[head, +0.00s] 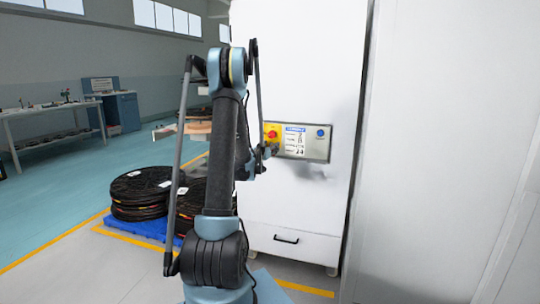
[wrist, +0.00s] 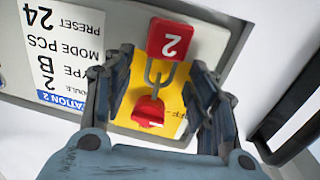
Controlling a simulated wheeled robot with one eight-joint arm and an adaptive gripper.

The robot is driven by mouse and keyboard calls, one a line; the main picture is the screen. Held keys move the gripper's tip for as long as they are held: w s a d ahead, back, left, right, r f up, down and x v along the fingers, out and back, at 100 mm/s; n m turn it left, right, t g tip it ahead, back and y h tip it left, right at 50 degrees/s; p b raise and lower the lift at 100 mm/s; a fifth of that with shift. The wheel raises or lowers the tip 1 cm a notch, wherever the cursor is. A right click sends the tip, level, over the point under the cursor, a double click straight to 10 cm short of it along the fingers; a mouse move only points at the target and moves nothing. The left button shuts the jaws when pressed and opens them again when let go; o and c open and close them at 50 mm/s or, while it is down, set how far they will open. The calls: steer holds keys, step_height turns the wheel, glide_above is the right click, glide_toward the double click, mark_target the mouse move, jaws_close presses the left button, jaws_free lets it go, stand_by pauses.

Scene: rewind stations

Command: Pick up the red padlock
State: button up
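The red padlock (wrist: 171,38) shows in the wrist view, its body marked with an upside-down 2. Its grey shackle (wrist: 158,74) reaches to a red switch handle (wrist: 148,112) on a yellow plate (wrist: 176,100). Whether the shackle passes through the handle is hard to tell. My gripper (wrist: 162,70) is open, one finger on each side of the shackle and handle, with gaps between. The padlock body lies just beyond the fingertips. In the head view the red and yellow switch (head: 271,133) is small, at the panel's left end, with my gripper just below it; the padlock is not distinct there.
The grey control panel (head: 318,151) with a white label sits on a tall white cabinet (head: 300,60). Cable reels (head: 140,190) stand on a blue pallet (head: 150,228) at the left. A workbench (head: 50,110) is far left. A pale wall (head: 450,150) is close on the right.

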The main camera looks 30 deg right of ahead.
steer(key=c, duration=0.8)
steer(key=shift+c, duration=0.2)
